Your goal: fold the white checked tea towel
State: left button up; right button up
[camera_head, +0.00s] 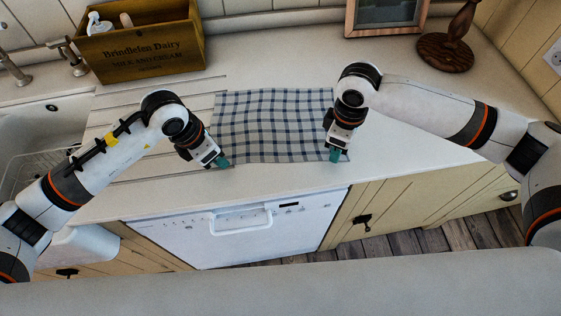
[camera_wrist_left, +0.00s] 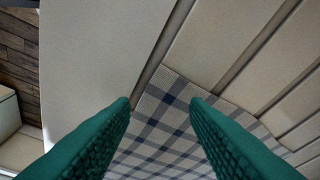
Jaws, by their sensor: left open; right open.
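The white tea towel with dark blue checks (camera_head: 272,122) lies spread flat on the counter in the head view. My left gripper (camera_head: 222,163) is at the towel's near left corner, with its teal fingertips low by the counter. In the left wrist view, the open green fingers (camera_wrist_left: 160,103) stand apart on either side of the towel's corner (camera_wrist_left: 170,115). My right gripper (camera_head: 335,156) is open at the towel's near right corner and hides part of that edge. Whether either gripper touches the cloth cannot be told.
A wooden Brindleden Dairy crate (camera_head: 142,50) stands at the back left, beside the sink (camera_head: 40,125). A picture frame (camera_head: 386,14) and a round wooden stand (camera_head: 445,52) are at the back right. The white counter (camera_head: 300,62) behind the towel is clear.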

pick_arm(q)
jog(key=shift+f, duration=0.4)
pick_arm(e)
jog(key=shift+f, duration=0.4)
pick_arm(q)
jog(key=shift+f, duration=0.2)
pick_arm(e)
jog(key=shift+f, duration=0.2)
pick_arm(q)
jog(key=shift+r, duration=0.1)
grip_shut()
pick_arm(e)
grip_shut()
